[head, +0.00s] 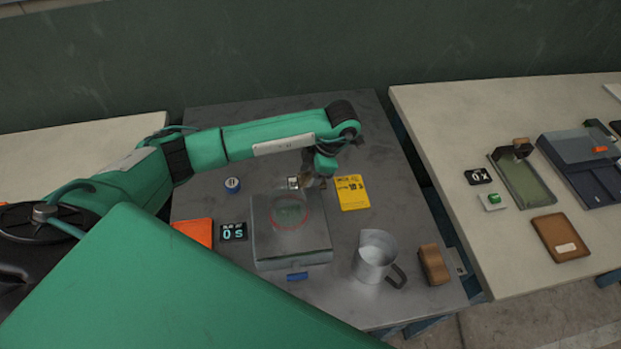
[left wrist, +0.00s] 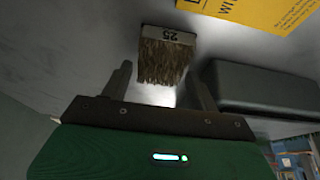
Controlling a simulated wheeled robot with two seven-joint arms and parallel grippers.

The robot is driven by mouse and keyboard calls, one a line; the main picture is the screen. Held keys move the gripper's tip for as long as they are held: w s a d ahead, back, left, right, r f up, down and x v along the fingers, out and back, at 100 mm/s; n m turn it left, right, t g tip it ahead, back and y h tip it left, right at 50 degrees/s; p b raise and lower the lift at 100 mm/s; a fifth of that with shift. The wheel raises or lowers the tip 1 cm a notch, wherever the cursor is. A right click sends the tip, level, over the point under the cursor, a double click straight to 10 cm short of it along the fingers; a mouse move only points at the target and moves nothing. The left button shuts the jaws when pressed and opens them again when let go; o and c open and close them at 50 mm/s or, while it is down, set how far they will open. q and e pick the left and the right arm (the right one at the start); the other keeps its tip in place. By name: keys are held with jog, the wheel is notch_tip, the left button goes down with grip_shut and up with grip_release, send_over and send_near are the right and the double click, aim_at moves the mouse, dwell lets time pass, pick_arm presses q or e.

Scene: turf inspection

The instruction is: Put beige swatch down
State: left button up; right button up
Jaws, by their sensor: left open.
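The beige swatch (left wrist: 163,62), a patch of brownish-beige fibres with a white end tag marked 25, shows in the left wrist view just beyond and between the fingers of my left gripper (left wrist: 160,88). The fingers stand apart, with a gap to either side of the swatch. I cannot tell whether the swatch rests on the table. My right gripper is not in view.
The grey box (head: 290,257) bears a clear cover over a red-ringed green patch. The back of the table is clear.

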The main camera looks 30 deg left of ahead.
pick_arm(q)
jog(key=shift+f+b, duration=0.3)
jog(key=shift+b, duration=0.05)
dwell(0.4)
jog(key=c, duration=0.8)
jog(key=shift+r, duration=0.1)
